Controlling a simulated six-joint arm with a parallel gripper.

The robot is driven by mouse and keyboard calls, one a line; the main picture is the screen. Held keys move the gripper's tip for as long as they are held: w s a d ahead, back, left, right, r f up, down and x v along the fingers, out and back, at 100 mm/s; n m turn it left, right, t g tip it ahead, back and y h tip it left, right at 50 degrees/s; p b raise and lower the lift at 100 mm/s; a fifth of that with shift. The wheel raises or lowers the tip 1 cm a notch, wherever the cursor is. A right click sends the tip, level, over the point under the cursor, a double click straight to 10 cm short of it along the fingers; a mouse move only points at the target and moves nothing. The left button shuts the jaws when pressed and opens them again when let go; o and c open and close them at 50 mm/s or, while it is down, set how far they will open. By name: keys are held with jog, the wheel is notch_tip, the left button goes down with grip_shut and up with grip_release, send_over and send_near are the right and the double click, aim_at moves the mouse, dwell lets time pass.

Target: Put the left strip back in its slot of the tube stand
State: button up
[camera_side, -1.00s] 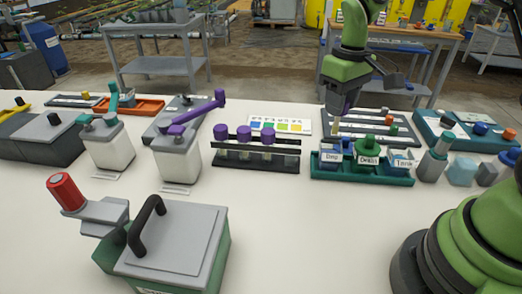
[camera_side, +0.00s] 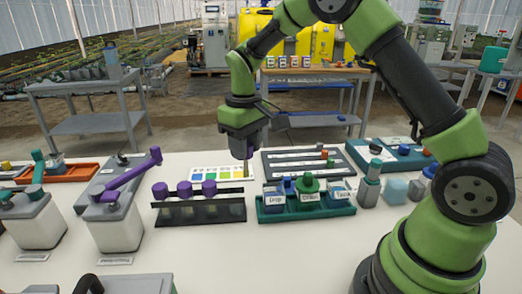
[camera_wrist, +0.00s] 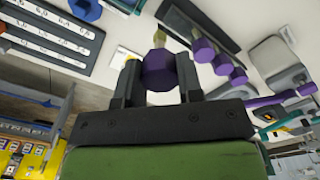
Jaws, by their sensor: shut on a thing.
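My gripper (camera_side: 245,150) is shut on a purple-capped piece with a pale yellowish stem, which I take as the strip (camera_side: 246,168). It hangs about upright in the side view, above the right end of the colour chart. The wrist view shows its purple cap (camera_wrist: 160,68) between both fingers. The dark tube stand (camera_side: 200,212) is left of and below my gripper, apart from it. Three purple-capped pieces (camera_side: 184,189) stand in it, with an open place at its right end. The same three caps show in the wrist view (camera_wrist: 222,64).
A teal tray (camera_side: 305,215) with pieces labelled Drip, Drain and Tank stands right of the stand. A dark labelled rack (camera_side: 300,161) lies behind it. Dosing units with purple (camera_side: 130,178) and teal levers stand at left. White table in front of the stand is clear.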

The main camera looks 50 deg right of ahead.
jog(key=shift+w+a+f, duration=0.3)
jog(key=shift+a+f, duration=0.1)
jog(key=shift+f, duration=1.05)
jog(key=shift+w+a+f, duration=0.25)
jog(key=shift+a+f, duration=0.1)
jog(key=shift+f, duration=1.05)
jog(key=shift+w+a+f, duration=0.3)
jog(key=shift+a+f, duration=0.1)
jog(key=shift+f, duration=1.05)
jog(key=o, duration=1)
jog(key=shift+r, duration=0.15)
jog(key=shift+r, duration=3.4)
